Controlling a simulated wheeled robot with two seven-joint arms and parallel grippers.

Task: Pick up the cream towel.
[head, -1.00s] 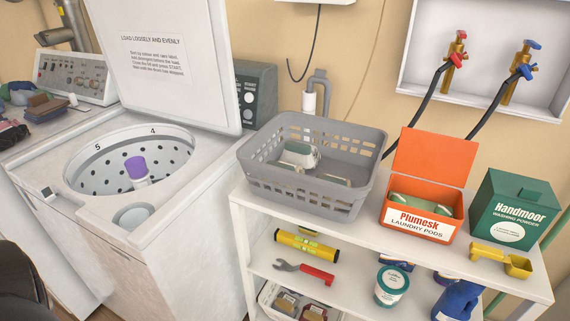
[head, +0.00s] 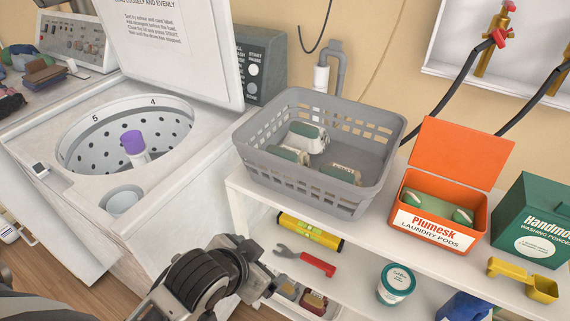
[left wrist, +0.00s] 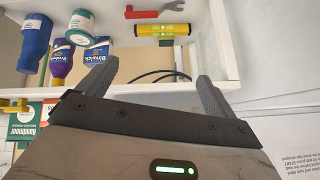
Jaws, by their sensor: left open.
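I cannot make out a cream towel for certain in either view. The grey basket (head: 345,196) on the white shelf unit holds several small green-and-white bundles (head: 308,137); whether any is a towel I cannot tell. Folded cloths (head: 44,75) in brown, blue and dark shades lie at the far left; none looks cream. My left gripper (left wrist: 155,88) is open and empty in the left wrist view, its fingers pointing towards the shelves. In the head view my left arm is low, in front of the shelf unit and below the basket. My right gripper is not seen.
The open washer (head: 185,170) stands left, with a purple-capped post in its drum. An orange pods box (head: 432,237), a green powder box (head: 532,225) and a yellow scoop (head: 540,288) stand right of the basket. A wrench (head: 310,262) and yellow level (head: 311,231) lie below.

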